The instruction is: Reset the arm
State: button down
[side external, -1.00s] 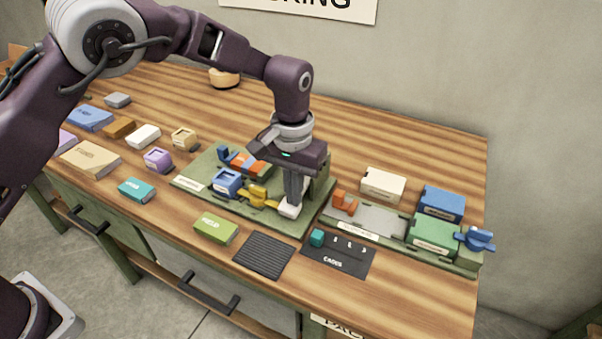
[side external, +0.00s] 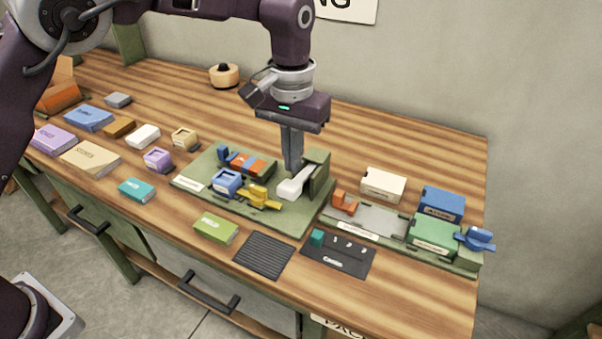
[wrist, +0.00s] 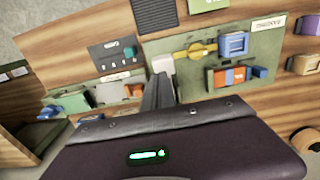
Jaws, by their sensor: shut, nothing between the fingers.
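My gripper (side external: 292,172) is shut and empty. It points down above the green fixture board (side external: 285,217), near a white lever-like piece (side external: 292,189); whether the tips touch it I cannot tell. In the wrist view the shut fingers (wrist: 158,82) reach toward the white piece (wrist: 162,65). The board also carries a blue block (side external: 227,182), a yellow clamp-like piece (side external: 259,197) and an orange and blue row of pieces (side external: 247,163).
On the right a second green fixture holds a green box (side external: 434,236), with blue (side external: 442,203) and cream (side external: 383,185) boxes behind. A black card panel (side external: 338,258) and ridged mat (side external: 263,256) lie in front. Several colored blocks lie left. The back table is mostly clear.

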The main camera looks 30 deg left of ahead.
jog(key=s+a+r+t+h, duration=0.1)
jog(key=s+a+r+t, duration=0.1)
jog(key=s+a+r, duration=1.1)
jog(key=s+a+f+t, duration=0.1)
jog(key=s+a, duration=0.1)
jog(key=s, duration=0.6)
jog(key=s+a+f+t+y, duration=0.1)
jog(key=s+a+t, duration=0.1)
jog(key=s, duration=0.6)
jog(key=shift+s+a+f+t, duration=0.2)
jog(key=shift+s+a+t, duration=0.05)
jog(key=shift+a+t, duration=0.1)
